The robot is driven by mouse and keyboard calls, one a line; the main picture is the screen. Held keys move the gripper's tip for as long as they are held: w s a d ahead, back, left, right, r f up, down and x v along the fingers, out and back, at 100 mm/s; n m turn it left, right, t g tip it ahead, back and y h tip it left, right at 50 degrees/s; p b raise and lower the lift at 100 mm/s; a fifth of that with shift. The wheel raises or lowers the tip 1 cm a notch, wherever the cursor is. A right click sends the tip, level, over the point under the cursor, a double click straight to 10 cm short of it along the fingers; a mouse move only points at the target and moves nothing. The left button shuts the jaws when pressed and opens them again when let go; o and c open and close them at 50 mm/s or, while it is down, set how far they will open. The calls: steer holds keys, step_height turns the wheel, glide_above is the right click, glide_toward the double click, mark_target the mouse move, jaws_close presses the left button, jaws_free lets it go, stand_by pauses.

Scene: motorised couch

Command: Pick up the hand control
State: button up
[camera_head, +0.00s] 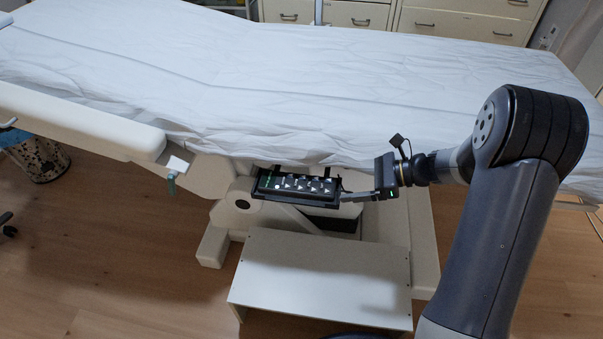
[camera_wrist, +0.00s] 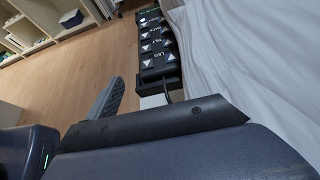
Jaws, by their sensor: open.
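The hand control (camera_head: 296,186) is a black box with a row of light arrow buttons. It sits in a dark holder at the side of the couch, just below the white sheet. It also shows in the wrist view (camera_wrist: 157,50), at the upper middle, with a dark cable at its near end. My gripper (camera_head: 352,196) is just right of the hand control and reaches toward its right end, with nothing visible held. In the wrist view one grey finger shows left of the control; the other finger cannot be made out. My gripper is open.
The couch (camera_head: 330,90) with its white sheet lies above and behind the control. A white step (camera_head: 322,283) stands on the floor below. A white armrest-like side part (camera_head: 90,120) is at the left. Drawers (camera_head: 460,20) stand behind.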

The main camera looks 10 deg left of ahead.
mark_target(319, 185)
steer(key=b+x, duration=0.1)
steer(key=x, duration=0.8)
steer(key=shift+s+a+f+b, duration=0.1)
steer(key=shift+s+a+b, duration=0.05)
steer(key=shift+a+b, duration=0.2)
steer(key=c, duration=1.2)
